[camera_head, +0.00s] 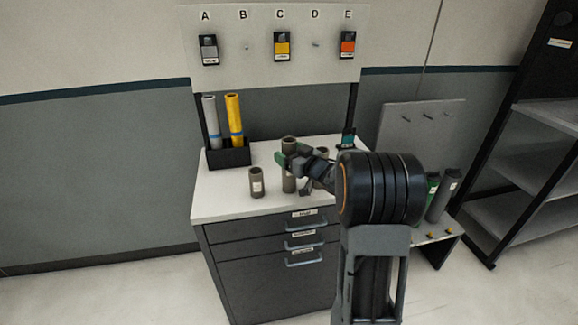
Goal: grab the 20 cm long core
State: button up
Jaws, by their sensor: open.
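Three grey-brown cores stand upright on the white cabinet top. The tallest-looking core (289,184) is in the middle. A short core (256,183) with a white label stands to its left. Another core (321,155) stands to the right, partly hidden by my arm. The label print is too small to read, so I cannot read any length. My gripper (286,160) is open at the upper part of the middle core, with a green fingertip on its left side. I cannot tell whether the fingers touch it.
A black holder (229,158) with a grey and a yellow roll stands at the back left of the cabinet top (222,203). A lettered board (262,65) rises behind. Dark rolls (444,195) stand on a lower surface at right. The cabinet's front left is clear.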

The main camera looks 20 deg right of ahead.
jog(key=shift+w+a, duration=0.1)
jog(key=shift+w, duration=0.15)
jog(key=c, duration=1.2)
jog(key=shift+c, duration=0.3)
jog(key=shift+r, duration=0.15)
